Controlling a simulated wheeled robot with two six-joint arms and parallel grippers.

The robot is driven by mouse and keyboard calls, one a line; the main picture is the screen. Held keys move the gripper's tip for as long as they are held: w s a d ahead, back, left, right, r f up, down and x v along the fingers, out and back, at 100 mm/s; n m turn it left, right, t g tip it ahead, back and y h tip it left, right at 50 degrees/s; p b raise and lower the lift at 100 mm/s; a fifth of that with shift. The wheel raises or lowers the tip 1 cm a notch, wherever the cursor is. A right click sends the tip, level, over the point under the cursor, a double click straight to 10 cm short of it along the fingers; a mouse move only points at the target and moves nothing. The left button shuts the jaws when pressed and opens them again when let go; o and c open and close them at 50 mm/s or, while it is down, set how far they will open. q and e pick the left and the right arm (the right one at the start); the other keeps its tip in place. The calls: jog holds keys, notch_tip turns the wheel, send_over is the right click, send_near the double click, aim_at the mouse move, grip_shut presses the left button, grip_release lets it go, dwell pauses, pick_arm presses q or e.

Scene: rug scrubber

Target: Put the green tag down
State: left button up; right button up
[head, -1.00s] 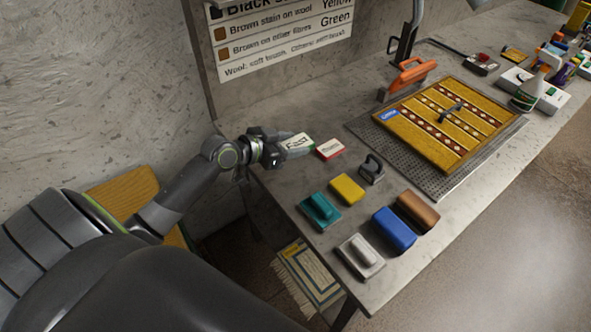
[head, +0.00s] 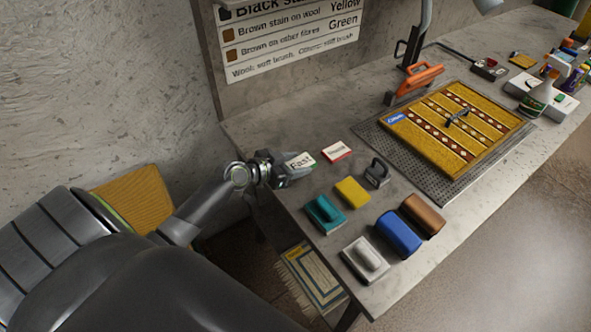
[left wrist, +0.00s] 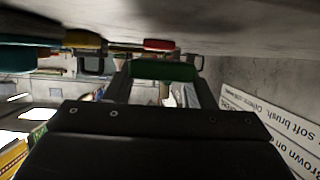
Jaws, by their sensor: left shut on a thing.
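The green tag (head: 300,161) is a small white card with "Fast" on it and a green edge. My left gripper (head: 288,166) is shut on it at the left end of the bench, just left of a red-edged white tag (head: 336,151). In the left wrist view the green edge (left wrist: 162,71) lies between my fingers, close to the bench top, which shows upside down along the top. I cannot tell whether the tag touches the bench. My right gripper is not in view.
Brushes and a yellow sponge (head: 352,192) stand in front of the tags, with a blue block (head: 398,234) and a brown block (head: 422,215). A striped rug (head: 470,120) lies on a perforated tray (head: 369,131) to the right. Bare bench lies behind the tags.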

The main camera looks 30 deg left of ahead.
pick_arm(q)
jog(key=shift+f, duration=1.25)
jog(key=shift+f+b, duration=0.25)
jog(key=shift+b, duration=0.25)
jog(key=o, duration=0.9)
jog(key=shift+o, duration=0.2)
jog(key=shift+r, duration=0.1)
